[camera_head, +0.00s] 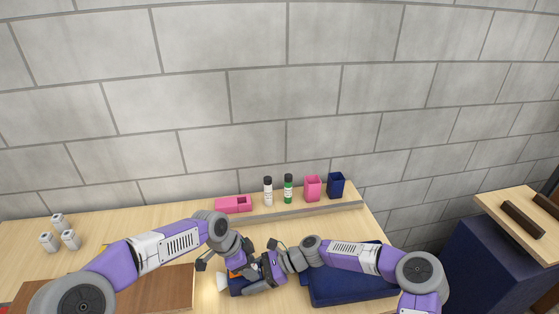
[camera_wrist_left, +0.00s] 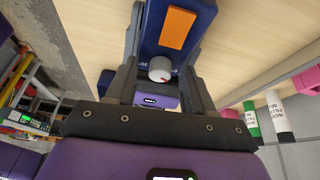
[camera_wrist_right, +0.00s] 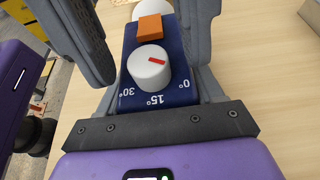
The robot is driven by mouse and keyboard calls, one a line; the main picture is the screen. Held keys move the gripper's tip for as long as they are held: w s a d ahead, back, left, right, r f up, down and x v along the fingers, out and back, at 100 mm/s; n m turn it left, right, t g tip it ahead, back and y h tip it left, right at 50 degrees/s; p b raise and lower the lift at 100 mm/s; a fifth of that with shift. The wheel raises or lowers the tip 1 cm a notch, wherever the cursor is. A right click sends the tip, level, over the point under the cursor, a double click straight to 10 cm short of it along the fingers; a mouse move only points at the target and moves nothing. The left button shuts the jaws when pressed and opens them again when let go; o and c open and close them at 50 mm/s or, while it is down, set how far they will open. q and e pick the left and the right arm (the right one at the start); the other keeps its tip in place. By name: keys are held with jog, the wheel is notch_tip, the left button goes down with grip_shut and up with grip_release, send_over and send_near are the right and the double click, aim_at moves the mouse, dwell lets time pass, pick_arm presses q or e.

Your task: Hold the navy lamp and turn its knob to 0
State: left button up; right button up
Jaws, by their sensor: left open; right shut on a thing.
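The navy lamp (camera_head: 237,291) is low in the middle of the head view, held over the table, with an orange patch and a white end. In the right wrist view the lamp (camera_wrist_right: 128,95) lies between the fingers of my right gripper (camera_wrist_right: 148,25), which is shut on it. Its white knob (camera_wrist_right: 150,70) has a red mark pointing toward the right, on the 0° side; the marks 30°, 15° and 0° run along the lamp. In the left wrist view the knob (camera_wrist_left: 160,69) is between the fingers of my left gripper (camera_wrist_left: 160,75), which is open; contact cannot be told.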

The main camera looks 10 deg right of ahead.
pick_arm(q)
jog(key=m, duration=0.1)
jog(key=m+g, duration=0.1)
jog(key=m, duration=0.1)
jog(key=m+g, duration=0.1)
jog(key=m, duration=0.1)
jog(key=shift+w, duration=0.3)
jog(key=v, duration=1.2)
jog(key=w+d+r+n+t+h, duration=0.3)
jog(key=w+d+r+n+h, duration=0.1)
jog(key=d+r, duration=0.3)
jog(key=w+d+r+n+t+h, duration=0.4)
jog(key=w+d+r+n+h, duration=0.1)
jog(key=d+r, duration=0.3)
jog(key=shift+d+r+n+h, duration=0.25)
jog(key=shift+r+n+h, duration=0.15)
jog(key=shift+n, duration=0.5)
pick_arm(e)
jog(key=o, duration=1.3)
